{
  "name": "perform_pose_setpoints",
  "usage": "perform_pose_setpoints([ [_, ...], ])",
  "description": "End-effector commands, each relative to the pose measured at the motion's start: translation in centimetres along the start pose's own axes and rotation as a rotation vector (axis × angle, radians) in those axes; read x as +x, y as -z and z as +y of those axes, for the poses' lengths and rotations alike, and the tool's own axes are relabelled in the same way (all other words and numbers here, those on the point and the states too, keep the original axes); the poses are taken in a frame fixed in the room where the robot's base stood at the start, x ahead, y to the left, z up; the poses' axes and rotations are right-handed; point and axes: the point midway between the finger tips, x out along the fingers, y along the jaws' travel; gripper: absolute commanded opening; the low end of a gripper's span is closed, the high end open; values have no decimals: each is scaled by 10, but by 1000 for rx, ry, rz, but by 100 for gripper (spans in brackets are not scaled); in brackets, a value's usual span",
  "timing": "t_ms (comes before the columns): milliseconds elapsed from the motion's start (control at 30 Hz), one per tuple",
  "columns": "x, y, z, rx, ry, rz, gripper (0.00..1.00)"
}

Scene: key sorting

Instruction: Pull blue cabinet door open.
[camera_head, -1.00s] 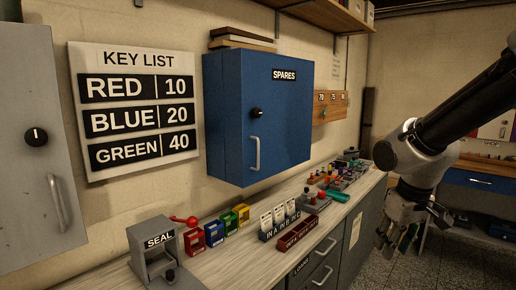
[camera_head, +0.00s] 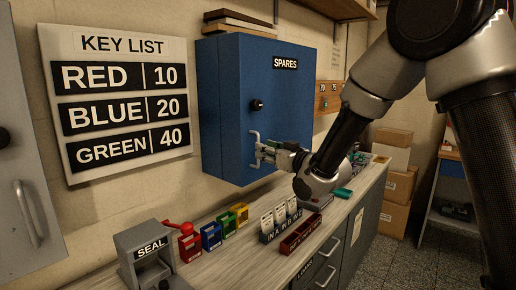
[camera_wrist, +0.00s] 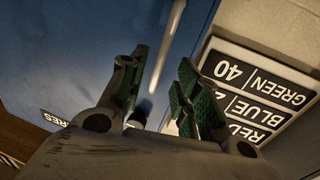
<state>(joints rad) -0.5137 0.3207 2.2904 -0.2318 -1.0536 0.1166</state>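The blue cabinet (camera_head: 225,110) hangs on the wall with its door (camera_head: 285,105) shut. The door bears a SPARES label, a dark round knob (camera_head: 256,104) and a light vertical bar handle (camera_head: 254,137). My gripper (camera_head: 264,153) is at the handle, coming from the right, and hides part of it. In the wrist view the green-padded fingers (camera_wrist: 162,70) are apart, and the handle (camera_wrist: 172,30) shows in the gap between them. The fingers do not look closed on it. I cannot tell whether they touch it.
A KEY LIST board (camera_head: 120,100) is on the wall at left. Below the cabinet, the counter (camera_head: 215,268) holds a SEAL device (camera_head: 150,255), coloured boxes, a card rack (camera_head: 280,222) and a red tray (camera_head: 300,233). Cardboard boxes (camera_head: 395,200) stand at right.

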Motion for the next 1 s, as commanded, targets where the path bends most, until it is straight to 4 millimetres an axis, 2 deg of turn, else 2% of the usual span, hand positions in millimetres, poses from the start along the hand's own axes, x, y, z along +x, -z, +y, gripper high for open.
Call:
perform_pose_setpoints([
  [100,21,-1,0,0,1,0,32],
  [300,43,0,0,0,-1,-1,32],
  [600,47,0,0,0,-1,-2,32],
  [633,47,0,0,0,-1,-2,30],
  [800,47,0,0,0,-1,-2,0],
  [1000,47,0,1,0,-1,-2,0],
])
